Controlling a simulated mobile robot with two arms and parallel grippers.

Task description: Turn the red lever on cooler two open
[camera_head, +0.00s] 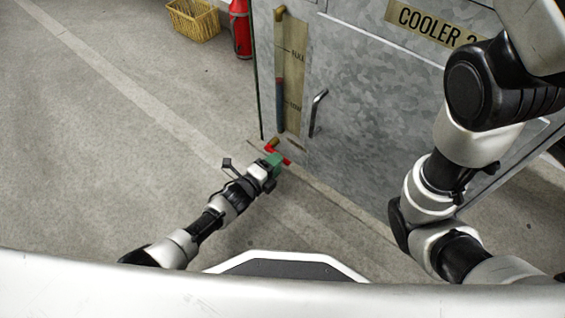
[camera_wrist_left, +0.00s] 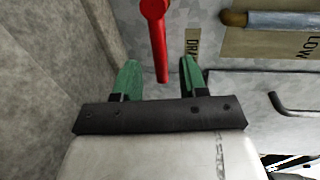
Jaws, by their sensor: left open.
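The red lever (camera_head: 286,160) is low on the left corner of the galvanized cooler (camera_head: 370,110), whose sign (camera_head: 432,24) reads COOLER 2. My left gripper (camera_head: 273,160) is at the lever in the head view, partly overlapping it. In the left wrist view the red lever (camera_wrist_left: 157,35) reaches down between the two green fingers of my left gripper (camera_wrist_left: 156,80). The fingers are open, with a gap on each side of the lever. A label beside the lever begins with DRA. My right arm crosses the right side of the head view, but its gripper is out of frame.
A level gauge (camera_head: 280,95) with a blue and red tube stands on the cooler above the lever. A metal handle (camera_head: 318,112) sticks out to its right. A red extinguisher (camera_head: 240,28) and a yellow basket (camera_head: 194,18) stand behind. The floor at left is clear.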

